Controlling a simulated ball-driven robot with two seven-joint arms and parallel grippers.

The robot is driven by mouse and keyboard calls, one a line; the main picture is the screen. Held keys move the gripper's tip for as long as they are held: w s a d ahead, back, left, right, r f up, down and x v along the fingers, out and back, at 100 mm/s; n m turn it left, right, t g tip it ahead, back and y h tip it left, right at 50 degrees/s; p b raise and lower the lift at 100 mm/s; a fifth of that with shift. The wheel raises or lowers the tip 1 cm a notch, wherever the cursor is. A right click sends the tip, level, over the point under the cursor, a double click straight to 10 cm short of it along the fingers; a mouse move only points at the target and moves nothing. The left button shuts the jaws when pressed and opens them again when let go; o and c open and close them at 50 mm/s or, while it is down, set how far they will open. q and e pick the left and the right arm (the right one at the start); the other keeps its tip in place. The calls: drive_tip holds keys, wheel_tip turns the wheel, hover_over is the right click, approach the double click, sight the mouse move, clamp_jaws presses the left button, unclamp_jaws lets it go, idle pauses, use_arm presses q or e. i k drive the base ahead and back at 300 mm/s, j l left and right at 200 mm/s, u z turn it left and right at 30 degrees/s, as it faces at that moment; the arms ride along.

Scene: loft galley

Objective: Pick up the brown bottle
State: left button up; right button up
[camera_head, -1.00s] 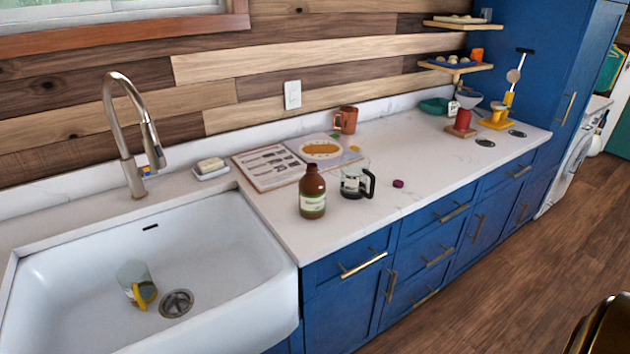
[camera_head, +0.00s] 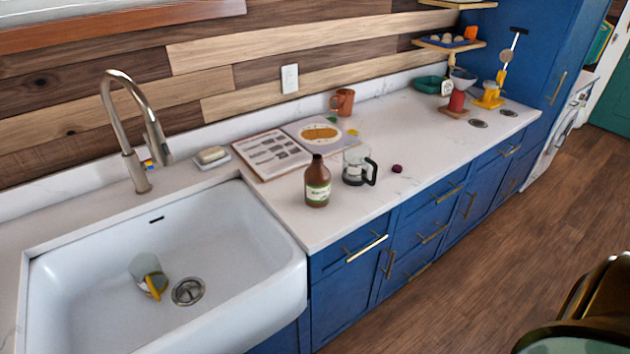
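The brown bottle (camera_head: 317,184) stands upright on the white countertop (camera_head: 420,145), near its front edge and just right of the sink. It has a pale label with a green band. A glass pot with a black handle (camera_head: 357,167) stands close to its right. An open book (camera_head: 272,154) lies behind it. Neither of my grippers is in view.
The white sink (camera_head: 160,270) holds a clear cup with something yellow (camera_head: 147,272). A tall faucet (camera_head: 130,135) rises behind it. A mug (camera_head: 343,101) and a small dark red object (camera_head: 397,168) are on the counter.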

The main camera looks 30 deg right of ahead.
sight(317, 177)
drive_tip(key=i+j+z, duration=0.35)
drive_tip(key=j, duration=0.3)
drive_tip(key=i+j+z, duration=0.15)
drive_tip(key=i+j, duration=0.1)
drive_tip(key=j, duration=0.1)
